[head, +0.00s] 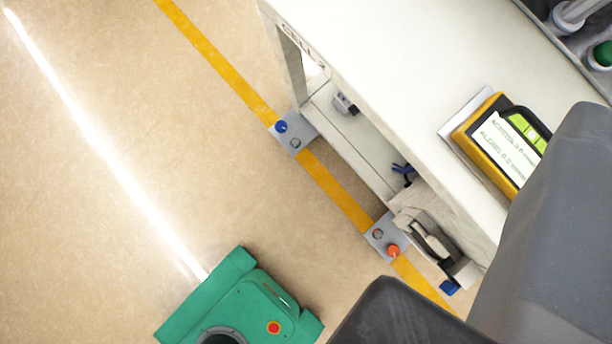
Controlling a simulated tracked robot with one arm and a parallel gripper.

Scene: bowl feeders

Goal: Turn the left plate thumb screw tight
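Two small grey plates lie on the yellow floor line along the foot of a white bench. The left plate (305,125) carries a blue knob-like thumb screw (281,126) and a small dark round fitting (295,142). The right plate (371,244) carries an orange thumb screw (393,250) and a similar round fitting (378,234). How tight either screw sits cannot be told. Nothing touches the left plate's screw. I can make out no gripper fingers; dark grey shapes at the lower right are too close to identify.
The white bench (400,60) overhangs beside the plates, with a low shelf underneath. A grey device (430,240) stands near the right plate. A yellow-black handheld unit (500,140) lies on the bench top.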

